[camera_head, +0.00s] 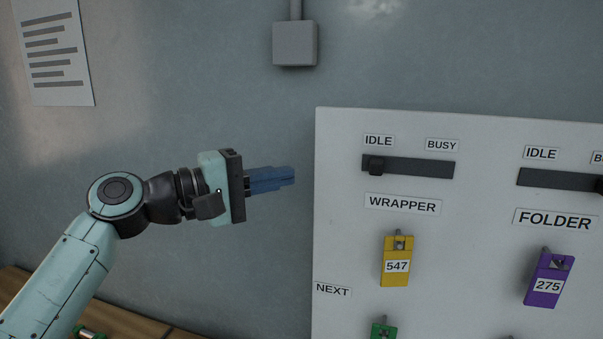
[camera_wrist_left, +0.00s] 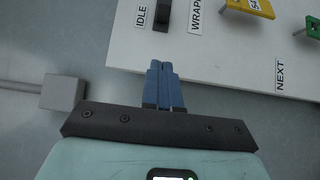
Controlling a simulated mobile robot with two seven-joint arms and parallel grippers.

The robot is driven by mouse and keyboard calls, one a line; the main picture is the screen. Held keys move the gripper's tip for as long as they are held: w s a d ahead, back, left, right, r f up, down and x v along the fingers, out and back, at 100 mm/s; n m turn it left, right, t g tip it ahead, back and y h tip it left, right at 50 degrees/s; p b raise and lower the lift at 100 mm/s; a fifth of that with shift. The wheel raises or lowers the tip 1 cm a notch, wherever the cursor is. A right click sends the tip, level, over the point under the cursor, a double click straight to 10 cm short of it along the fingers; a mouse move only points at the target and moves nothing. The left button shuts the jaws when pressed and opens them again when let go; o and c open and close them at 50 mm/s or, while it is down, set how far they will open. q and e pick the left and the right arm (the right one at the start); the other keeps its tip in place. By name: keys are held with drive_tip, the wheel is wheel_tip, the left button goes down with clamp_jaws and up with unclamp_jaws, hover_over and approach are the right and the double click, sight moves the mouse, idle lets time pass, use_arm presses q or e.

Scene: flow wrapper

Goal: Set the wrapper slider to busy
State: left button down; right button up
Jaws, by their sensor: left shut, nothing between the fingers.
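The wrapper slider (camera_head: 376,166) is a dark knob on a black horizontal track (camera_head: 420,168) on the white board (camera_head: 335,240). The knob sits at the left end, under the IDLE label (camera_head: 378,141); the BUSY label (camera_head: 442,145) is above the right end. The WRAPPER label (camera_head: 402,203) is below the track. My left gripper (camera_head: 292,175) has blue fingers, shut and empty, left of the board and apart from the knob. In the left wrist view the fingers (camera_wrist_left: 161,70) point toward the board edge, with the slider knob (camera_wrist_left: 162,14) beyond them. My right gripper is not in view.
The folder slider knob (camera_head: 600,184) is at the right edge of the head view. A yellow tag (camera_head: 396,270), a purple tag (camera_head: 549,280) and a green tag (camera_head: 383,330) hang on the board. A grey box (camera_head: 295,44) is on the wall above. The wall left of the board is clear near my gripper.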

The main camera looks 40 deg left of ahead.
use_arm(q)
drive_tip(key=p, duration=0.2)
approach(376, 167)
drive_tip(key=w+a, duration=0.2)
drive_tip(key=w, duration=0.1)
drive_tip(key=w+a, duration=0.1)
drive_tip(key=w, duration=0.1)
drive_tip(key=shift+a+f, duration=0.15)
drive_tip(key=shift+a, duration=0.05)
drive_tip(key=shift+w+d, duration=0.25)
drive_tip(key=shift+d, duration=0.25)
drive_tip(key=shift+w+d, duration=0.25)
drive_tip(key=shift+d, duration=0.3)
drive_tip(key=shift+w+d, duration=0.15)
drive_tip(key=shift+d, duration=0.4)
drive_tip(key=shift+w+f, duration=0.1)
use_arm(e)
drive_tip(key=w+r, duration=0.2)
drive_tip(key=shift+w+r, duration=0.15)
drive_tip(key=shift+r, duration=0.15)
